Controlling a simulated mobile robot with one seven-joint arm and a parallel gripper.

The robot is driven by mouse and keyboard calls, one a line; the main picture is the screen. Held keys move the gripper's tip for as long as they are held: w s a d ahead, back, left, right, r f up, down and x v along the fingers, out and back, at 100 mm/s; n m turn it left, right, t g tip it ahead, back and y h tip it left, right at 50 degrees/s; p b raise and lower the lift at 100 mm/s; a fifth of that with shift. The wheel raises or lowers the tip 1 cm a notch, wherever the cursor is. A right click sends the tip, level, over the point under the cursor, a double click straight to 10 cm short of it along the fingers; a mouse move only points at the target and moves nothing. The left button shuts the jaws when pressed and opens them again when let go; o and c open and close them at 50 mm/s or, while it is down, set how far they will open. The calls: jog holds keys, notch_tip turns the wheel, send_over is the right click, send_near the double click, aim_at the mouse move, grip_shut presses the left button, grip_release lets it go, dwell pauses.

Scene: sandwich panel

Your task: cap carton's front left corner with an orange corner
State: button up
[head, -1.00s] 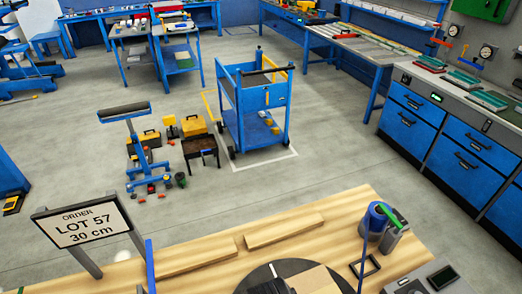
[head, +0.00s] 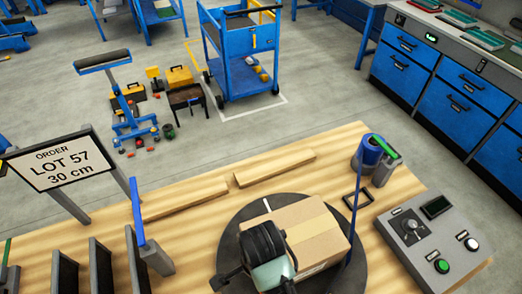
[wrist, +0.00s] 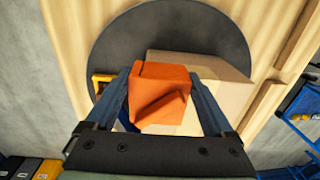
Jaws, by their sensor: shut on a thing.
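The cardboard carton (head: 312,225) with a paler tape band rests on a dark round turntable (head: 345,277). It also shows in the wrist view (wrist: 225,100), to the right of and beyond the orange corner. My gripper (wrist: 160,82) is shut on the orange corner (wrist: 162,85), one finger on each side. The orange corner overlaps the carton's near left part in the wrist view; whether they touch I cannot tell. In the head view my arm covers the carton's near left side and hides the orange corner.
A control box (head: 435,240) stands right of the turntable. A blue roll with a green-handled tool (head: 375,155) stands behind it. Wooden strips (head: 275,168) lie along the bench's far edge. Dark upright dividers (head: 100,268) and an order sign (head: 62,160) stand at left.

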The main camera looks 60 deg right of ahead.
jog(key=shift+s+a+f+g, duration=0.2)
jog(key=shift+s+f, duration=0.15)
jog(key=shift+f, duration=0.25)
jog(key=shift+s+a+f+g, duration=0.15)
jog(key=shift+s+f, duration=0.15)
jog(key=shift+f, duration=0.25)
jog(key=o, duration=1.1)
jog(key=r, duration=0.4)
jog(key=w+r, duration=0.1)
jog(key=r, duration=0.1)
jog(key=shift+d+r, duration=0.3)
notch_tip(320, 180, up, 9)
jog(key=p, duration=0.7)
jog(key=shift+s+a+f+t+p, duration=0.2)
jog(key=shift+a+t+p, duration=0.05)
jog(key=shift+t+p, duration=0.2)
jog(key=shift+w, duration=0.15)
